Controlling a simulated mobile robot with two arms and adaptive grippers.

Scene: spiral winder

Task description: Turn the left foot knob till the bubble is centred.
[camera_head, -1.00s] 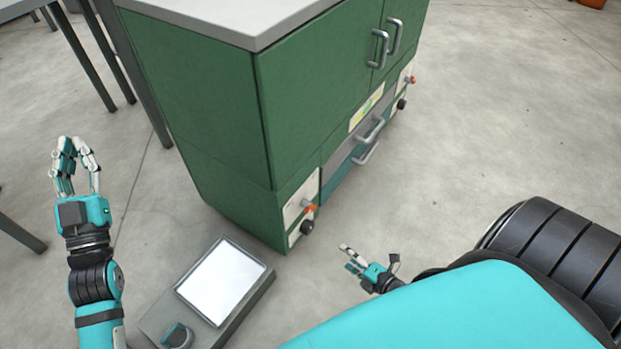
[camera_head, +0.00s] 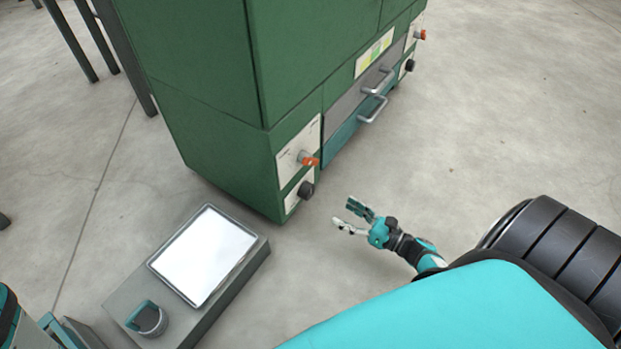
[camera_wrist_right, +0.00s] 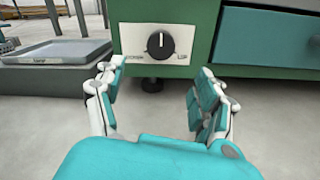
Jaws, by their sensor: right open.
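The left foot knob (camera_head: 305,190) is a black round knob on a white panel low at the near corner of the green cabinet. In the right wrist view the knob (camera_wrist_right: 160,45) faces me, with its white pointer line upright. My right gripper (camera_head: 350,212) is open and empty, a short way to the right of the knob in the head view. In the wrist view its fingers (camera_wrist_right: 160,72) stand left and right below the knob, not touching it. My left gripper is out of view; only part of that arm shows at the lower left. I cannot make out a bubble.
An orange-handled valve (camera_head: 309,160) sits just above the knob. A low grey platform (camera_head: 235,290) with a bright tray (camera_head: 205,253) and a dark cup-shaped thing (camera_head: 148,319) stands left. Drawer handles (camera_head: 374,108) stick out along the cabinet front. Floor to the right is clear.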

